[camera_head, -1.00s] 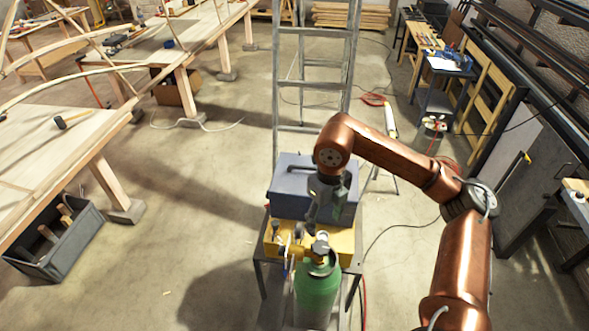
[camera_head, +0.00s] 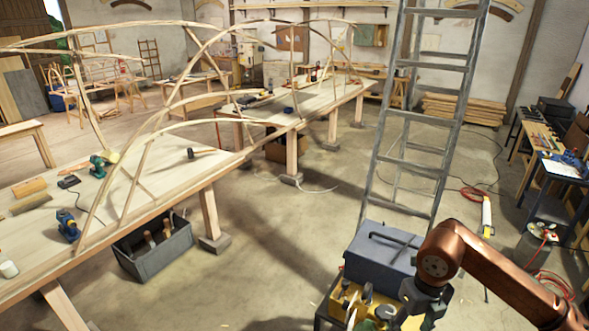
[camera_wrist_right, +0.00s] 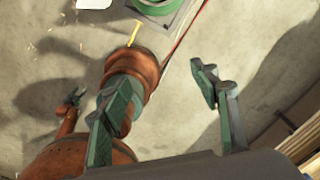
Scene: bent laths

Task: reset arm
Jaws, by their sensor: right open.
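My right arm is copper and comes into the head view from the bottom right, bent at an elbow. The left gripper is not in the head view. A small green gripper on a copper arm, likely my left gripper (camera_wrist_right: 75,98), shows at the left of the wrist view; its jaws are too small to judge.
A grey-blue toolbox (camera_head: 383,252) and a yellow case (camera_head: 352,303) stand on a small stand close to the right arm. A ladder (camera_head: 418,130) rises behind. A long workbench (camera_head: 150,195) with bent laths is at left. A grey crate (camera_head: 152,250) sits under it. Open floor lies between.

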